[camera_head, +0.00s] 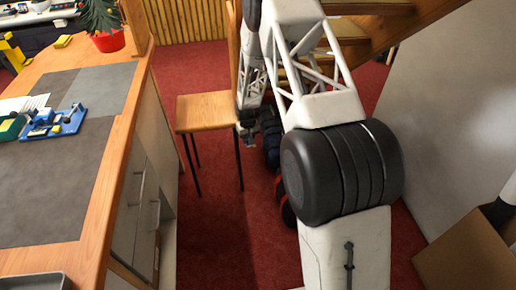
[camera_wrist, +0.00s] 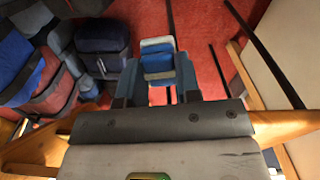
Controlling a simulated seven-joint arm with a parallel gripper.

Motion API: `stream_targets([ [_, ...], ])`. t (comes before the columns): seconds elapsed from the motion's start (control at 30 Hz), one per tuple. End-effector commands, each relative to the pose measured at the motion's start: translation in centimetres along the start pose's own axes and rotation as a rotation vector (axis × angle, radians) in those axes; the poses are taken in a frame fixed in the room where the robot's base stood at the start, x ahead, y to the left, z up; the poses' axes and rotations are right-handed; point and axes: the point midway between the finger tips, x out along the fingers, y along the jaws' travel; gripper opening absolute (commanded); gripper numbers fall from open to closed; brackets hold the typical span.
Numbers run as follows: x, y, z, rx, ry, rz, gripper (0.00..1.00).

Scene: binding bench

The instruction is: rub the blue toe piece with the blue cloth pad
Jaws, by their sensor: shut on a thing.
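My gripper (camera_wrist: 157,72) is shut on a small block-like pad (camera_wrist: 157,58) with blue and pale bands, which looks like the blue cloth pad. In the head view my gripper (camera_head: 249,142) hangs low beside the wooden stool, away from the bench; the pad is too small to make out there. A flat blue object (camera_head: 66,122) with small light and yellow parts lies on the bench's grey mat at the left. I cannot tell whether it is, or holds, the blue toe piece. The pad touches nothing else that I can see.
The bench (camera_head: 118,165) has a wooden edge and a grey mat (camera_head: 50,190). A stool (camera_head: 205,112) stands close to my gripper. Boot-like blue and red things (camera_wrist: 60,80) lie left in the wrist view. A plant pot (camera_head: 108,40) stands at the bench's far end.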

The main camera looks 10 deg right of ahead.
Motion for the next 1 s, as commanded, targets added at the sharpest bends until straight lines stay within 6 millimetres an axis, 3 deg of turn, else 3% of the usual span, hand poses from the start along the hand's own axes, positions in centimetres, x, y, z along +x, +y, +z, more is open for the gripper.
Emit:
stream_targets([
  [0.2,-4.7,-4.5,-4.5,-0.138,0.004,0.0,0.12],
  [0.5,-11.4,-11.0,-9.3,-0.322,0.004,0.0,0.12],
  [1.0,-23.3,-22.6,-14.7,-0.61,0.005,0.0,0.12],
])
